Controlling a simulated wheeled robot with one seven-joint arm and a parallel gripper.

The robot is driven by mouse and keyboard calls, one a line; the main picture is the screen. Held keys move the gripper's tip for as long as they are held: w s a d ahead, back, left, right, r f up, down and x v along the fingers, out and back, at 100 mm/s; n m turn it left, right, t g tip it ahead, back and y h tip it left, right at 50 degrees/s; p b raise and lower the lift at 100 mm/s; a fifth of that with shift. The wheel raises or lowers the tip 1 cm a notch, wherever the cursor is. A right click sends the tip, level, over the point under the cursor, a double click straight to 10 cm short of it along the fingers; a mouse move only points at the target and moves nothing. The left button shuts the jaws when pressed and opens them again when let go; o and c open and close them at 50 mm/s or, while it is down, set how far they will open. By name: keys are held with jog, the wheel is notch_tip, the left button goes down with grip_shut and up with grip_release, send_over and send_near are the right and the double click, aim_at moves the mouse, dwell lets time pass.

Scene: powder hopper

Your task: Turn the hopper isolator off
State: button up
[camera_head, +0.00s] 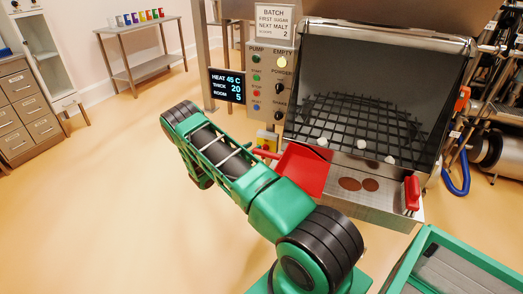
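The powder hopper (340,160) is a steel machine with a dark grid over its open trough. A small yellow box (263,141) sits low on its left side, under the control panel, and looks like the isolator. Red shows beside it, and its handle position is too small to tell. A red scoop (304,170) is at the hopper's front left edge, close to the yellow box. My green and black arm crosses the middle of the picture and bends back behind itself at the left. My gripper is not visible, so its distance from the box cannot be told.
The control panel (268,85) carries knobs and coloured buttons. A dark display (227,86) hangs at its left. White lumps lie on the grid. A red handle (412,193) is at the front right. A green crate (432,245) stands at lower right. Open floor lies left.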

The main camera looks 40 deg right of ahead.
aim_at(263, 147)
notch_tip(263, 147, down, 7)
jog(key=s+n+t+h, duration=0.1)
jog(key=t, duration=0.2)
jog(key=x, duration=1.1)
jog(key=shift+s+d+r, duration=0.1)
jog(key=shift+s+d, duration=0.1)
jog(key=shift+d, duration=0.05)
jog(key=shift+c, duration=0.6)
